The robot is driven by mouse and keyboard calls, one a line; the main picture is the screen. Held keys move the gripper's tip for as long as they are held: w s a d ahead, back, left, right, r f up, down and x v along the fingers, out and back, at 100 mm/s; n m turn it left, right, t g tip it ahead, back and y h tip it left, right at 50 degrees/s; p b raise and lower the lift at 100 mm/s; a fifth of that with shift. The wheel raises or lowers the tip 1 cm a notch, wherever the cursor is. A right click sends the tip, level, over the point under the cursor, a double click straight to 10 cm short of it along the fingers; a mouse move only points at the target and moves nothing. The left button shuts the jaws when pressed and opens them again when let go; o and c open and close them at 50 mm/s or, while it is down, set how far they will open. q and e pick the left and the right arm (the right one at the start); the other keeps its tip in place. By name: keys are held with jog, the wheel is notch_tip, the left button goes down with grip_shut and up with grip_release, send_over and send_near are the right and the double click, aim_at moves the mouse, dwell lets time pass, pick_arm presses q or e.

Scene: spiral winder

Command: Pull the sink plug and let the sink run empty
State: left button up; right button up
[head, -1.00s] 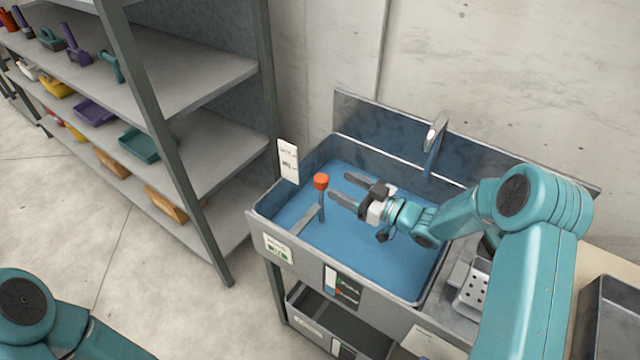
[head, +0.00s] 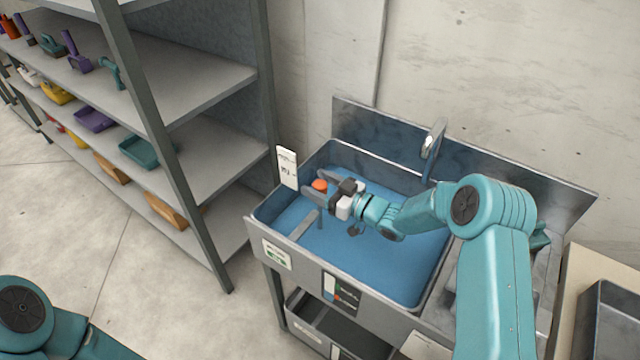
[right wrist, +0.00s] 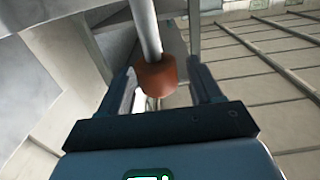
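The sink (head: 432,290) is a grey metal basin with blue water in it. The plug's orange knob (head: 319,185) tops a thin upright rod standing in the water at the left part of the sink. My right gripper (head: 307,185) reaches in from the right, its two fingers either side of the knob. In the right wrist view the orange knob (right wrist: 156,76) sits between the open fingers, with a gap on each side. The plug's lower end is hidden. My left gripper is out of view; only part of my left arm shows at the lower left.
A faucet (head: 433,139) stands at the sink's back edge. A white label card (head: 287,168) stands at the left rim. A shelf rack (head: 215,80) with coloured tools and trays is at left. A bin (head: 335,335) sits under the sink.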

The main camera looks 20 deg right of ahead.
grip_shut()
notch_tip(320, 180, up, 5)
jog(key=shift+r+p, duration=0.1)
jog(key=shift+p, duration=0.5)
jog(key=shift+w, duration=0.1)
jog(key=shift+o, duration=0.3)
grip_release()
